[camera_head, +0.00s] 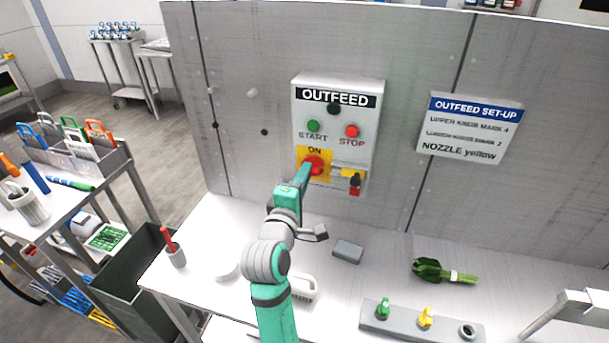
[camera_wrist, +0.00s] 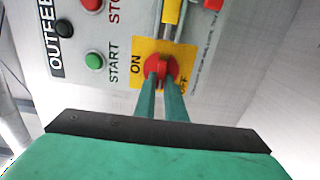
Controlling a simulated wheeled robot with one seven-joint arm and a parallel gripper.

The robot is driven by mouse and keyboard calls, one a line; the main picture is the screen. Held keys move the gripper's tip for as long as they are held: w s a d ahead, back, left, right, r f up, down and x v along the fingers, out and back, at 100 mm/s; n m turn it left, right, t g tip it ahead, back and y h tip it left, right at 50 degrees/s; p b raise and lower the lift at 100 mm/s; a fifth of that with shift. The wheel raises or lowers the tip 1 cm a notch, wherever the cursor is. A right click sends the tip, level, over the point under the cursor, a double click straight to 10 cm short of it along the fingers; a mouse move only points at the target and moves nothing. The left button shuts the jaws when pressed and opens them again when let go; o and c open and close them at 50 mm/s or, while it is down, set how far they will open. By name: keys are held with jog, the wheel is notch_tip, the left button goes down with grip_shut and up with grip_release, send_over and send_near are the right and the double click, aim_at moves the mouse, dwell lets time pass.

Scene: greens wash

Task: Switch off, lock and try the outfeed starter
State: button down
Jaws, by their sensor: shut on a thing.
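The outfeed starter (camera_head: 365,105) is a grey box on the wall panel, with a green START button (camera_head: 313,126), a red STOP button (camera_head: 351,131) and a black knob or lamp above them. Its red rotary switch (camera_head: 318,163) sits on a yellow plate marked ON; in the wrist view the red switch (camera_wrist: 160,66) also shows, with part of an OFF mark beyond it. My gripper (camera_wrist: 162,77) is shut on the red switch handle, one finger on each side. A yellow hasp-like part (camera_head: 352,173) and a black and red item (camera_head: 355,186) are right of the switch.
A sign reading OUTFEED SET-UP (camera_head: 470,127) hangs to the right. The steel bench (camera_head: 395,265) below holds a grey block (camera_head: 348,251), greens (camera_head: 440,271) and a nozzle rack (camera_head: 400,325).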

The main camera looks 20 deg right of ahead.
jog(key=shift+f, duration=0.15)
jog(key=c, duration=1.8)
grip_release()
jog(key=shift+s+a, duration=0.1)
jog(key=v, duration=1)
jog(key=shift+s+a, duration=0.15)
jog(key=shift+s, duration=0.1)
